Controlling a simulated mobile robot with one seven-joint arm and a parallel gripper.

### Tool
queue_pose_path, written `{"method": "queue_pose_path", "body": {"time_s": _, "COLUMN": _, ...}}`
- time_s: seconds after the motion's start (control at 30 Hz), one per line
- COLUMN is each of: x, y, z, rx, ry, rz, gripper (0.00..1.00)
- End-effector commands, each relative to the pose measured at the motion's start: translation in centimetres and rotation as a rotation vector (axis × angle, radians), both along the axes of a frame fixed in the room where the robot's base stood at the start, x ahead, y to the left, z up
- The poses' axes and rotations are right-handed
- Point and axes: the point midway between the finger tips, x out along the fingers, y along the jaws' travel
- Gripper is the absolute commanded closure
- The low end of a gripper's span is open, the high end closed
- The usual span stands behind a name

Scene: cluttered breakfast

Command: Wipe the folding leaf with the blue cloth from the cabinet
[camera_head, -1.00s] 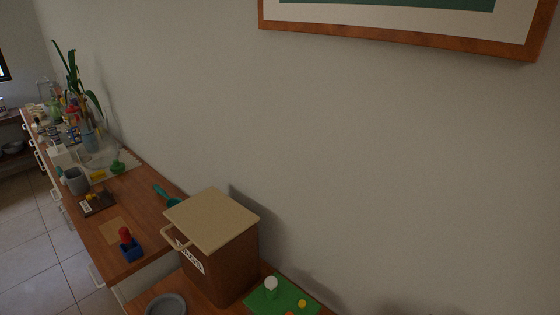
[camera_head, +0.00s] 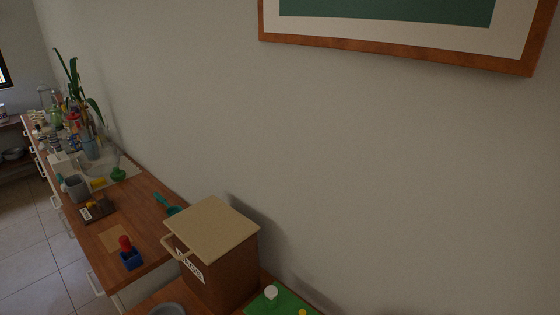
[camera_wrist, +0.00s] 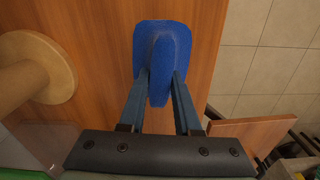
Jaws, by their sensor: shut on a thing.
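The blue cloth (camera_wrist: 162,45) is pinched between the fingers of my gripper (camera_wrist: 160,78) in the wrist view. Its wide part spreads out beyond the fingertips. Below it is an orange-brown wooden surface (camera_wrist: 105,50); I cannot tell whether this is the folding leaf or whether the cloth touches it. My gripper and the cloth do not show in the head view.
A pale wooden round piece with a thick bar (camera_wrist: 55,65) is left of the cloth. Tiled floor (camera_wrist: 255,60) lies beyond the surface's right edge, with another wooden panel (camera_wrist: 250,133) below. The head view shows a lidded brown box (camera_head: 228,272) and a cluttered counter (camera_head: 150,200).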

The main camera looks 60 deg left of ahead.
Motion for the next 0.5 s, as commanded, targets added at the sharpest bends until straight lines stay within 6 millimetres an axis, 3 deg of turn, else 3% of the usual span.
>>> {"method": "queue_pose_path", "body": {"time_s": 0.5, "x": 0.0, "y": 0.0, "z": 3.5, "rx": 0.0, "ry": -0.001, "rz": 0.0, "gripper": 1.0}}
